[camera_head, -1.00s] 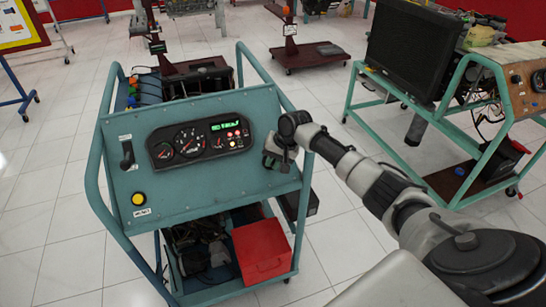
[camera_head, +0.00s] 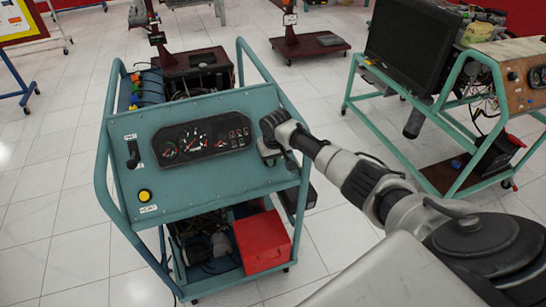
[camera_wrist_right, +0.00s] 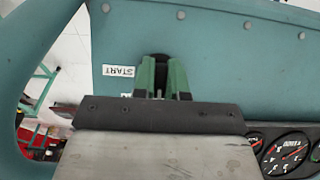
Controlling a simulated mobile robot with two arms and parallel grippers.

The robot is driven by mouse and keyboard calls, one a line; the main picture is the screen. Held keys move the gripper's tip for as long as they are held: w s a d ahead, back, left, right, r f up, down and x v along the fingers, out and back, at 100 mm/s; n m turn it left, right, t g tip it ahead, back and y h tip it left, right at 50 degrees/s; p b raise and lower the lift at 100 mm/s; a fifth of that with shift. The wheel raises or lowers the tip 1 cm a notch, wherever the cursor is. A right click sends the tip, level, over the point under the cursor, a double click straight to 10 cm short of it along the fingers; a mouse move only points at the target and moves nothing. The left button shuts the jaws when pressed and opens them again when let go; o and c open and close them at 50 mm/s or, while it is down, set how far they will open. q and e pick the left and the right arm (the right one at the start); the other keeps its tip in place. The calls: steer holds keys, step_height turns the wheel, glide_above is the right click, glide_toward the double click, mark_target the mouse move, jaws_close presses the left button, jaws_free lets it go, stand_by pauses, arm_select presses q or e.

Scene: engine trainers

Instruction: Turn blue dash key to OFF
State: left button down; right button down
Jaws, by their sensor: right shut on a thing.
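The blue-green dash panel (camera_head: 200,185) is on the engine trainer. Its gauge cluster (camera_head: 205,140) is dark, with no lit display or lamps. My right gripper (camera_head: 272,158) is at the panel's right side. In the right wrist view its green fingers (camera_wrist_right: 163,80) close around the key's spot, beside a START label (camera_wrist_right: 118,71). A dark round part (camera_wrist_right: 160,58) shows at the fingertips. The key itself is mostly hidden by the fingers, so its angle cannot be read. My left gripper is not in view.
A black lever (camera_head: 132,152) and a yellow button (camera_head: 145,196) are on the panel's left side. A red box (camera_head: 262,240) sits on the trainer's lower shelf. Another trainer with a large black radiator (camera_head: 410,45) stands at the right. Tiled floor is clear between them.

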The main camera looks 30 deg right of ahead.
stand_by(0.4)
steer(key=c, duration=1.2)
jaws_free()
steer(key=shift+o, duration=0.2)
step_height(320, 180, up, 11)
steer(key=s, duration=0.1)
steer(key=shift+s+a+f+b, duration=0.15)
steer(key=shift+s+a+b, duration=0.1)
steer(key=shift+s+b, duration=0.15)
